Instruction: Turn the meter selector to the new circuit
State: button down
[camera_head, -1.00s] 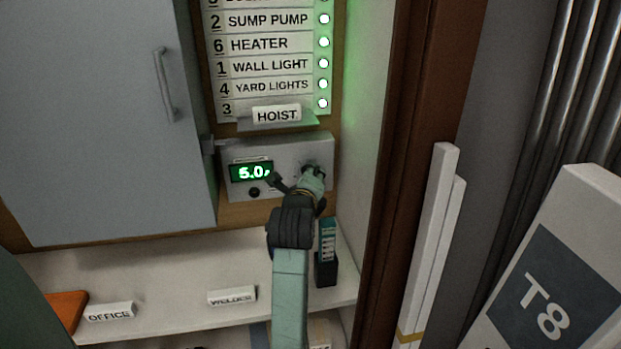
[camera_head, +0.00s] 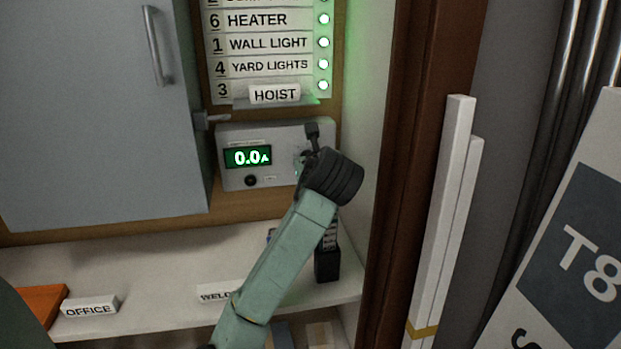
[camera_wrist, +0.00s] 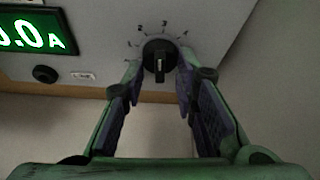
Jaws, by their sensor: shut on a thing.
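The meter (camera_head: 230,179) is a pale grey box whose green display (camera_head: 247,157) reads 0.0 A. The display also shows in part at the upper left of the wrist view (camera_wrist: 30,37). The selector (camera_wrist: 160,57) is a round black knob with a grip bar across it, ringed by small marks and numerals. In the wrist view its bar stands about upright; which mark it points to I cannot tell. My gripper (camera_wrist: 159,73) is shut on the knob, one finger on each side. In the head view my gripper and wrist hide the knob.
Above the meter is a labelled circuit list with lit green lamps (camera_head: 323,42) and a HOIST tag (camera_head: 275,94). A grey cabinet door (camera_head: 90,120) is at left. The shelf below (camera_head: 150,262) holds OFFICE (camera_head: 90,307) and WELDER (camera_head: 220,293) tags and a dark block (camera_head: 327,264).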

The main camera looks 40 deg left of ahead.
jog(key=shift+f+m+b, duration=0.2)
jog(key=shift+m+b, duration=0.1)
jog(key=shift+b, duration=0.3)
jog(key=shift+r+g, duration=0.1)
jog(key=shift+g, duration=0.2)
jog(key=c, duration=1.3)
grip_release()
jog(key=shift+r, duration=0.1)
jog(key=shift+c, duration=0.2)
jog(key=v, duration=1.2)
jog(key=shift+s, duration=0.1)
